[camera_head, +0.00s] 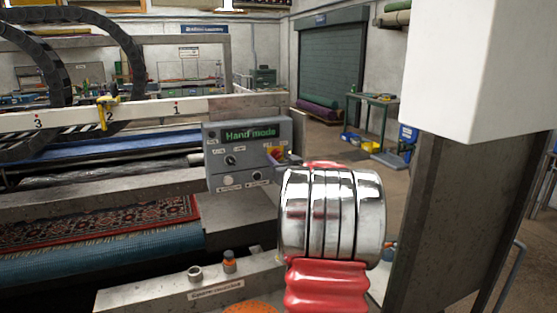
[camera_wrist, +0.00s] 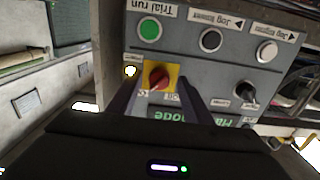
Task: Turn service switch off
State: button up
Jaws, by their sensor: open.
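The service switch appears to be the red rotary knob on a yellow square plate (camera_wrist: 158,78), seen in the wrist view on the grey control panel (camera_wrist: 215,75). My gripper (camera_wrist: 160,88) is open, with one dark finger on each side of the switch. I cannot tell whether the fingers touch the knob. In the head view the panel (camera_head: 222,170) shows a green "Hand mode" display (camera_head: 250,133).
Near the switch in the wrist view are a green button (camera_wrist: 150,29), a black button (camera_wrist: 211,40), a white button (camera_wrist: 266,51) and a black selector knob (camera_wrist: 246,91). In the head view a patterned rug (camera_head: 110,222) lies in the machine left of the panel. Open floor lies behind.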

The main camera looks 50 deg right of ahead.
jog(key=shift+w+d, duration=0.15)
jog(key=shift+w, duration=0.15)
jog(key=shift+c, duration=0.2)
